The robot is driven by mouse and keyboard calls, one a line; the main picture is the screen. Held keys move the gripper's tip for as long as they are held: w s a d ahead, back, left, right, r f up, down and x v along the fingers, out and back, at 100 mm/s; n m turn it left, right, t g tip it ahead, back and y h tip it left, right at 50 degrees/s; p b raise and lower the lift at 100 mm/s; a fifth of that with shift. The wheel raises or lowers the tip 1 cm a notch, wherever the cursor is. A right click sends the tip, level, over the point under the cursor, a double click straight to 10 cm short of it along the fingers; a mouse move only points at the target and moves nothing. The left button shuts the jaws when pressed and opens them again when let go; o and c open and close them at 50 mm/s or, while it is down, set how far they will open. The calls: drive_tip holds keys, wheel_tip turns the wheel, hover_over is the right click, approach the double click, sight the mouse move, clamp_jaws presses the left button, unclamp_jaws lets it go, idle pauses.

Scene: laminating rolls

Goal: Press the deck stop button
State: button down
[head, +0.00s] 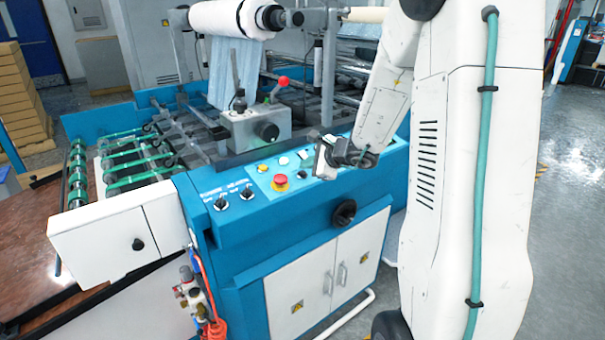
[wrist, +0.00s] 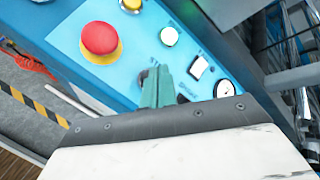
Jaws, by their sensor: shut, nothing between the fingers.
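A blue control panel (head: 240,180) runs along the front of the laminating machine. A red mushroom button on a yellow base (head: 280,183) sits on it; it also shows at the upper left of the wrist view (wrist: 100,38). A yellow button (wrist: 131,4), a round white button (wrist: 169,36), a white rocker switch (wrist: 198,67) and a dark-rimmed round control (wrist: 225,88) share the panel. I cannot read which is labelled deck stop. My gripper (wrist: 157,78) is shut and empty over the panel, right of the red button. In the head view my wrist hides the panel's right part.
Two dark knobs (head: 234,198) are left of the buttons. A black handwheel (head: 344,213) sits on the front face below. A grey box with a red-tipped lever (head: 262,128) rises behind the panel. White cabinet doors (head: 322,275) are underneath.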

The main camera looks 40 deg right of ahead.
drive_tip(key=shift+f, duration=0.15)
drive_tip(key=shift+w+f, duration=0.1)
drive_tip(key=shift+f, duration=0.15)
drive_tip(key=shift+w+f, duration=0.1)
drive_tip(key=shift+f, duration=0.3)
idle(0.9)
drive_tip(key=shift+s+r, duration=0.2)
drive_tip(key=shift+r, duration=0.6)
drive_tip(key=r, duration=0.2)
drive_tip(key=s+r, duration=0.1)
drive_tip(key=r, duration=0.2)
idle(0.4)
idle(0.7)
